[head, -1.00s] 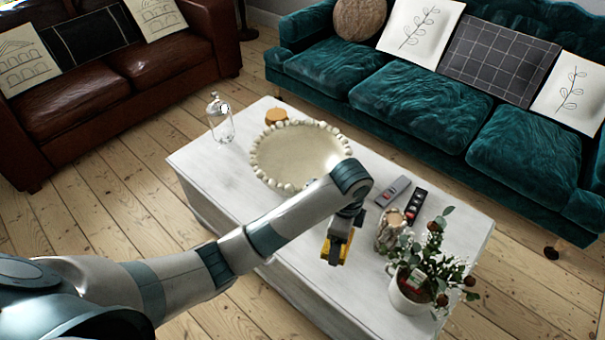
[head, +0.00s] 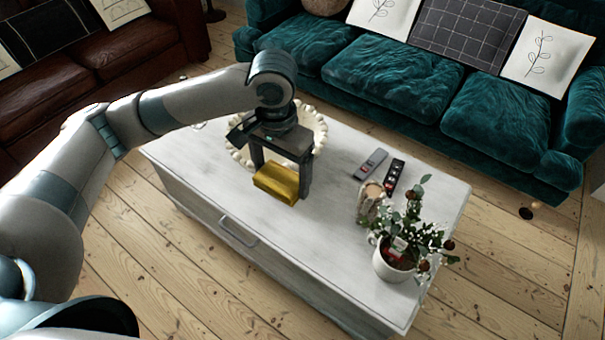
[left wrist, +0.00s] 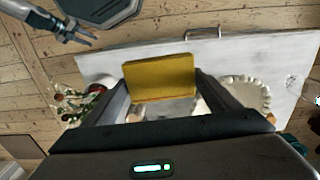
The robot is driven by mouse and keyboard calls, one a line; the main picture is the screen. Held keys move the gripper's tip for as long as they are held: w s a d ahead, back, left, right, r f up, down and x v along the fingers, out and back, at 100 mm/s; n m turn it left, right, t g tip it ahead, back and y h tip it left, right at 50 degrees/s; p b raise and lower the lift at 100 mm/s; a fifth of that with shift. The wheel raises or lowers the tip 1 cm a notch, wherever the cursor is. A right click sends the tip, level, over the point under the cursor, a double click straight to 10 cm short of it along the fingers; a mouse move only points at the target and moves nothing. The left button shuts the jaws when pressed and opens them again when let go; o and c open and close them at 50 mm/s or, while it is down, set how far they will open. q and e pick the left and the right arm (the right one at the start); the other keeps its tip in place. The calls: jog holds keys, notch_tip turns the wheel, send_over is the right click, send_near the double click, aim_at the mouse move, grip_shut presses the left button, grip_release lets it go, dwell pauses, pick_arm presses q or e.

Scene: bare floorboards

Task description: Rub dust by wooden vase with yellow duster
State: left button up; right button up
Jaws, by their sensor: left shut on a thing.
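My left gripper (head: 281,180) is shut on the yellow duster (head: 276,187), a block held over the white coffee table, left of the vase. The duster also shows between the fingers in the left wrist view (left wrist: 160,76). Whether it touches the tabletop, I cannot tell. A small, rough, light-brown vessel, apparently the wooden vase (head: 370,203), stands upright at the table's right part, beside the potted plant. I cannot make out any dust. My right gripper (left wrist: 88,40) shows at the top left of the left wrist view, apart from the table, fingers spread and empty.
The potted plant (head: 398,250) stands at the table's (head: 350,270) front right corner. Two remotes (head: 371,164) (head: 394,177) lie behind the vase. A bead-edged tray (head: 318,125) is partly hidden by my left arm. A teal sofa (head: 400,85) is behind. The table's front middle is clear.

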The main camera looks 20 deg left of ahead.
aim_at(258, 176)
pick_arm(q)
jog(key=s+a+r+n, duration=0.2)
jog(key=s+a+n, duration=0.1)
jog(key=shift+s+a+r+n, duration=0.2)
jog(key=shift+r+n, duration=0.1)
jog(key=shift+r, duration=0.1)
jog(key=shift+a, duration=0.1)
